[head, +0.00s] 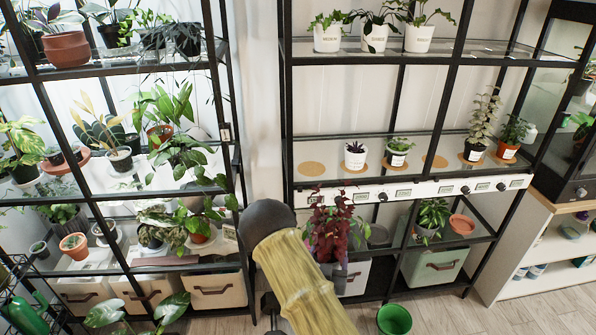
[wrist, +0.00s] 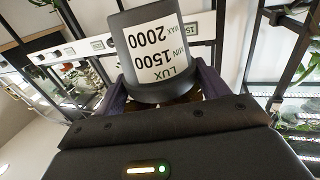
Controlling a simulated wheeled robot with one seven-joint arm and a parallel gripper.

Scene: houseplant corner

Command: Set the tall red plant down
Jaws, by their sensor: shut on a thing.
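The tall red plant (head: 333,225), with dark red leaves, stands upright in front of the right rack's lower shelf in the head view. My forearm covers part of its lower side there, and my gripper is hidden. In the wrist view my gripper (wrist: 163,90) is shut on a dark grey pot (wrist: 122,45) with a white label reading LUX MIN 1500 MAX 2000, upside down in the picture. The plant's leaves do not show in that view. The rack's middle shelf (head: 418,146) has bare round cork mats, one at its left end (head: 312,168) and one right of centre (head: 435,161).
Small potted plants stand on the middle shelf, such as a succulent (head: 355,155) and a tall pale plant (head: 482,125). A strip with labels and knobs (head: 410,190) runs along its front. A green bucket (head: 394,319) stands on the floor. The left rack (head: 120,268) is crowded.

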